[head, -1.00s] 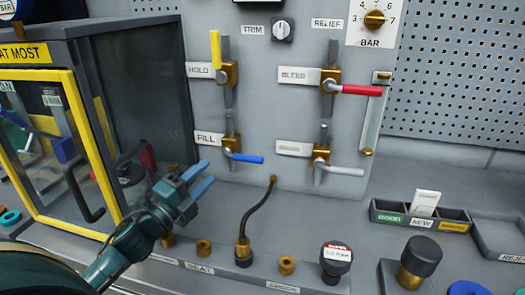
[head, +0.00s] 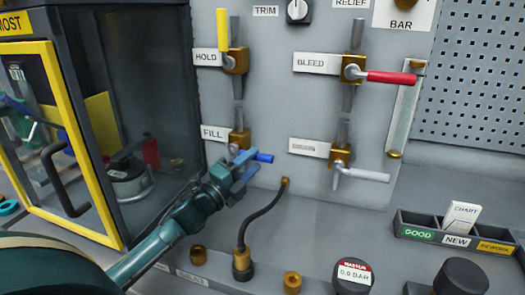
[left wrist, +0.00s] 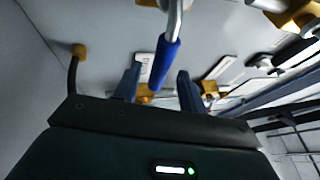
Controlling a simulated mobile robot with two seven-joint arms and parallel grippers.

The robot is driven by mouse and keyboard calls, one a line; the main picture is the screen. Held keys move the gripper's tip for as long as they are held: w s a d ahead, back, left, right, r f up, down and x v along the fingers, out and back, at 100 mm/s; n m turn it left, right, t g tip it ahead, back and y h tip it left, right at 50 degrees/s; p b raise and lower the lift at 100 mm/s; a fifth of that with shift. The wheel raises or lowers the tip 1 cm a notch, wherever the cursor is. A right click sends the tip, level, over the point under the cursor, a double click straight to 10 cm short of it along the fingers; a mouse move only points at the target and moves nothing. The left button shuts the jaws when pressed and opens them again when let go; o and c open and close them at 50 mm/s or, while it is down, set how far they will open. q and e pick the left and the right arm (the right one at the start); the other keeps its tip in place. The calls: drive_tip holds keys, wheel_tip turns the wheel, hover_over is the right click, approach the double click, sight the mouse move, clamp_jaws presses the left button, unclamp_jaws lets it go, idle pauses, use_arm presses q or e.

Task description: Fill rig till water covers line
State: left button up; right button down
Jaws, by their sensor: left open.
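The rig's grey panel carries the FILL valve (head: 238,137), with a brass body and a blue lever (head: 265,157) pointing right. My left gripper (head: 246,166) is open at this lever, its blue fingers partly overlapping it in the head view. In the left wrist view the blue lever (left wrist: 167,60) reaches down between the two open fingers (left wrist: 158,84); I cannot tell whether they touch it. The sight tube (head: 404,105) stands upright at the panel's right edge; no water level or line can be made out. My right gripper is not in view.
The HOLD valve (head: 235,60) has a yellow lever pointing up. The BLEED valve (head: 354,68) has a red lever, and a white-lever valve (head: 340,155) sits below it. A yellow-framed cabinet (head: 62,130) stands left.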

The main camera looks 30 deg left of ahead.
sight(255, 160)
use_arm(q)
drive_tip(key=shift+p+x, duration=0.3)
drive_tip(key=shift+x, duration=2.05)
drive_tip(key=shift+c, duration=0.4)
clamp_jaws()
